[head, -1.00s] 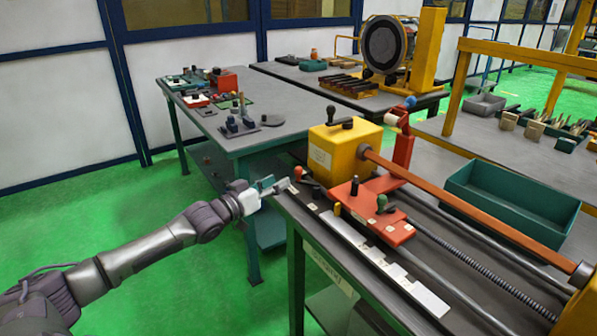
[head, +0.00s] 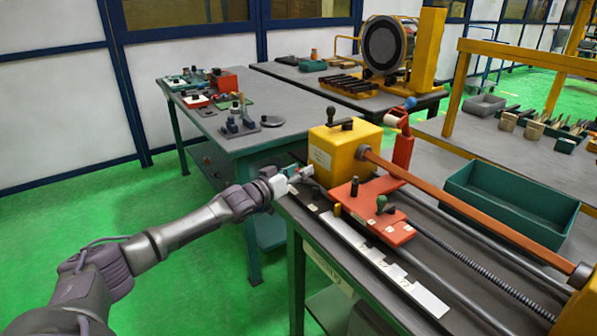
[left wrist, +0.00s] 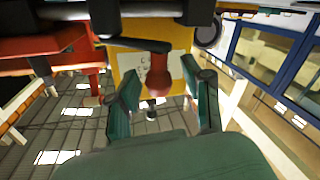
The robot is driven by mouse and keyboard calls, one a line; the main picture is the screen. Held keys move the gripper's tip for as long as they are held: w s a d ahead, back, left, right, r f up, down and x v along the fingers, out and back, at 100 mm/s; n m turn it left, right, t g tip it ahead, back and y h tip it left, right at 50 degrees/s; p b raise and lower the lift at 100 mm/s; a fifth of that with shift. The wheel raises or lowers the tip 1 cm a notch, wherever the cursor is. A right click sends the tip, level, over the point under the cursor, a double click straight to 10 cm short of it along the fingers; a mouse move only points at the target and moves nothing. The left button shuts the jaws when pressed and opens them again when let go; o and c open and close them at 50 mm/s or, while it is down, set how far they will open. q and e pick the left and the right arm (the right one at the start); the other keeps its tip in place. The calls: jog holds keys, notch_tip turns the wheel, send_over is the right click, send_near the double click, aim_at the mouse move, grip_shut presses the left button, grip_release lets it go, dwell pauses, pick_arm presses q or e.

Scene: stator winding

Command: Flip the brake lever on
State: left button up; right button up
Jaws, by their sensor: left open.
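A lever with a round red knob (left wrist: 158,76) and a dark arm shows in the left wrist view, in front of the yellow housing (left wrist: 180,66). I take it for the brake lever. My left gripper (left wrist: 164,92) is open, with one green finger on each side of the knob and a visible gap to both. In the head view my left gripper (head: 302,173) is at the near left corner of the yellow housing (head: 340,152) and covers most of the lever. My right gripper is not in view.
A white slotted strip (head: 385,265) runs along the near edge. A green bin (head: 510,205) stands behind. The side table (head: 215,122) holds small parts.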

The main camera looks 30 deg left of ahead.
pick_arm(q)
grip_shut()
